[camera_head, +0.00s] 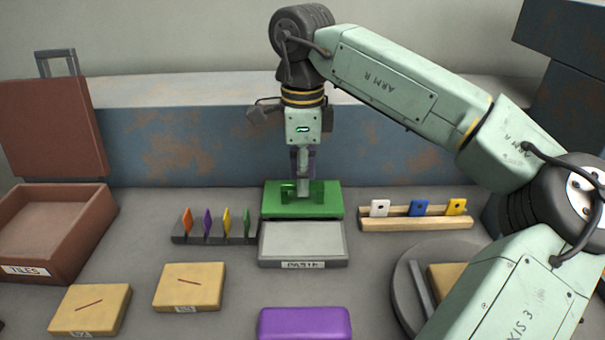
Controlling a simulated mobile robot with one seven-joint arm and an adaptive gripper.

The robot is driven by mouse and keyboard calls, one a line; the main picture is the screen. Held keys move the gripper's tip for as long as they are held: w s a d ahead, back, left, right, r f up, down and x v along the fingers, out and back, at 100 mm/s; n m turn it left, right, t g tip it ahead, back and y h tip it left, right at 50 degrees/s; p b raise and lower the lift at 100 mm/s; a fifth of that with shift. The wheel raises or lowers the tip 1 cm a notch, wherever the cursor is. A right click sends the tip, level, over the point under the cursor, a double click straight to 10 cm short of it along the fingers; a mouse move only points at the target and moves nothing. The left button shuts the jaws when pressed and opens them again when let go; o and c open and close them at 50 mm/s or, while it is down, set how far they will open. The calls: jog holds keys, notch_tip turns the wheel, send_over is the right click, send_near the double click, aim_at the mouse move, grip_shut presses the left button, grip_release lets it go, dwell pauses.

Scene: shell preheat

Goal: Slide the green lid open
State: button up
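The green lid (325,205) lies flat at the back of a shallow grey box (345,255) with a front label that seems to read PASTE. The lid covers only the rear, and the grey area in front of it is uncovered. A green upright piece, like a handle, stands on the lid. My gripper (304,188) points straight down at the lid, with its fingertips at or just beside this piece. The fingers look narrow and close together. I cannot tell whether they grip the piece or only touch it.
A rack of coloured pieces (215,238) stands left of the box, and a wooden rack with coloured tags (415,222) stands right. A purple block (305,323) and tan blocks (190,286) lie in front. An open brown TILES box (62,228) is far left. A blue ledge (200,145) runs behind.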

notch_tip(320, 180, up, 12)
dwell(0.4)
jog(key=shift+f, duration=0.15)
